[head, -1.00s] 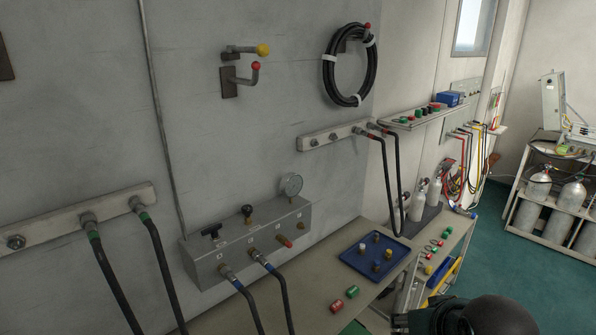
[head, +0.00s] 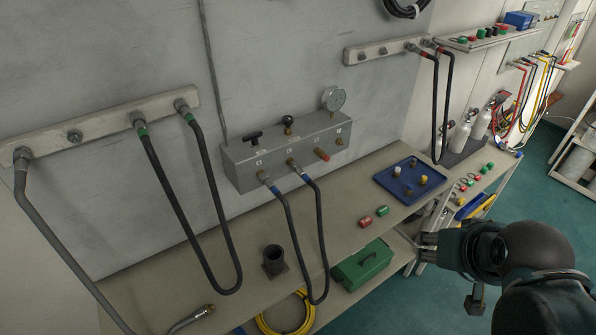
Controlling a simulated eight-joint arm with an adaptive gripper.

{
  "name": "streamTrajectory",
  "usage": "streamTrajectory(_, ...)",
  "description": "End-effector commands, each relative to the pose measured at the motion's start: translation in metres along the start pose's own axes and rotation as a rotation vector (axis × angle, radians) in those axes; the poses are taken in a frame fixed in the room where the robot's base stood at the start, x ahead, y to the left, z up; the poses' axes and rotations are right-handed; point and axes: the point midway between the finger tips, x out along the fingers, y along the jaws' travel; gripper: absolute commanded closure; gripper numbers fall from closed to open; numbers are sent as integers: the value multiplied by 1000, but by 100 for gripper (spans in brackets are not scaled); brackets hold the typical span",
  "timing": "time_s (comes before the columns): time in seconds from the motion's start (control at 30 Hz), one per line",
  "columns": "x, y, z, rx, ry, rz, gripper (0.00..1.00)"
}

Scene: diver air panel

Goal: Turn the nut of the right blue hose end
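The grey air panel box (head: 285,152) is fixed to the wall in the middle of the head view. Two hose ends with blue bands sit on its front. The right blue hose end (head: 299,172) has a metal nut (head: 292,163) against the panel. The left blue hose end (head: 268,182) is beside it, and a dark hose hangs from each in a loop. My gripper (head: 424,253) seems to be the dark part at the lower right, in front of the bench and well away from the nut. Its fingers are too small and dark to read.
A blue tray (head: 385,182) with small fittings, red and green caps (head: 366,221) and a dark cup-like stand (head: 273,260) are on the bench (head: 330,230). Green-banded hoses (head: 185,210) hang at the left. A green box (head: 362,265) sits lower. Open air lies between my arm and the panel.

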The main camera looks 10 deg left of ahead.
Motion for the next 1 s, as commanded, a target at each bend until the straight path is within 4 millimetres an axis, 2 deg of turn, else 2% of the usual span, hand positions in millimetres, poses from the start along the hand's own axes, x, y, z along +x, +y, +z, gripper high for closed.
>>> streamTrajectory(0.47,0,0,0,0,0,0,64)
streamTrajectory(0.5,0,0,0,0,0,0,68)
streamTrajectory(0.67,2,-3,-1,-2,2,-9,69)
streamTrajectory(0.87,14,-21,-8,-13,16,-63,69)
streamTrajectory(1.0,28,-45,-17,-24,36,-134,69)
